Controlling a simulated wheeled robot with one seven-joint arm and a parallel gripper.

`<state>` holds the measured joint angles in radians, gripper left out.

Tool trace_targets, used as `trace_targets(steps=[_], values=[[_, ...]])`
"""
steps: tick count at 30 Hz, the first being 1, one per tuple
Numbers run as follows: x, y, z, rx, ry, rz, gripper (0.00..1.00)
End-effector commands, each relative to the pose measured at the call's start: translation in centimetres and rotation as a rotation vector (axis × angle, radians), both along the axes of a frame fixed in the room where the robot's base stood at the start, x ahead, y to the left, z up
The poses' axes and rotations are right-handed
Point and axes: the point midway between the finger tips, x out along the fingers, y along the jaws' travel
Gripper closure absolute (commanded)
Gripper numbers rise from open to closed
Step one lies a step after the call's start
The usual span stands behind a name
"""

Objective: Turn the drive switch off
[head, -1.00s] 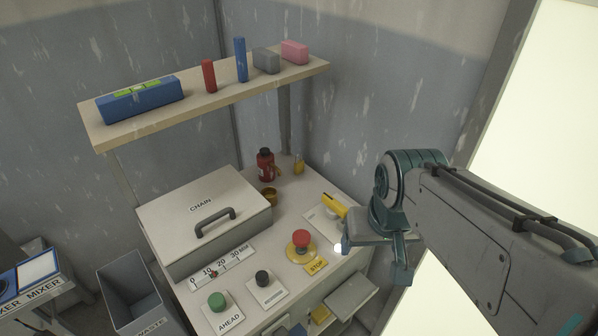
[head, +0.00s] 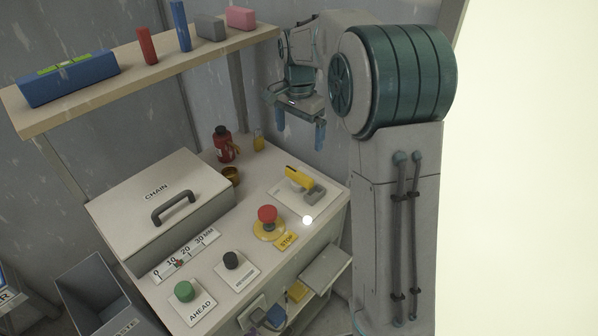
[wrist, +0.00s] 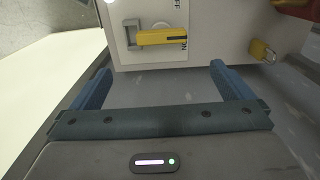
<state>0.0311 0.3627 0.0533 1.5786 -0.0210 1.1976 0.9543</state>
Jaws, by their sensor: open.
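The drive switch has a yellow lever (head: 298,178) on a pale plate at the back right of the bench top, beside a grey bracket (head: 314,194). In the wrist view the yellow lever (wrist: 160,38) lies crosswise, its left end at the grey bracket (wrist: 131,35). Partly hidden lettering stands on the plate to its right. My gripper (head: 301,122) is open and empty, above and behind the switch near the wall. In the wrist view my gripper (wrist: 160,72) has its fingers spread, with the lever ahead of them, not between them.
A red stop button (head: 267,214) stands in front of the switch. A yellow padlock (head: 259,140) and a red bottle-like object (head: 225,147) stand behind it. The chain box (head: 150,205) is at left, and a shelf (head: 120,105) hangs above.

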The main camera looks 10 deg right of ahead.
Motion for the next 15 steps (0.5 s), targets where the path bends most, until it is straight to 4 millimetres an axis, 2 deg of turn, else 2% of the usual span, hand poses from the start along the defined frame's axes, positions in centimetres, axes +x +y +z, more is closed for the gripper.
trace_targets(steps=[5, 8, 15], values=[[0.4, -0.1, -1.4, 0.001, 0.006, -0.018, 0.0], [0.3, -0.1, -2.9, 0.0, 0.008, -0.018, 0.0], [0.3, -0.1, -8.1, 0.001, 0.009, -0.017, 0.0]])
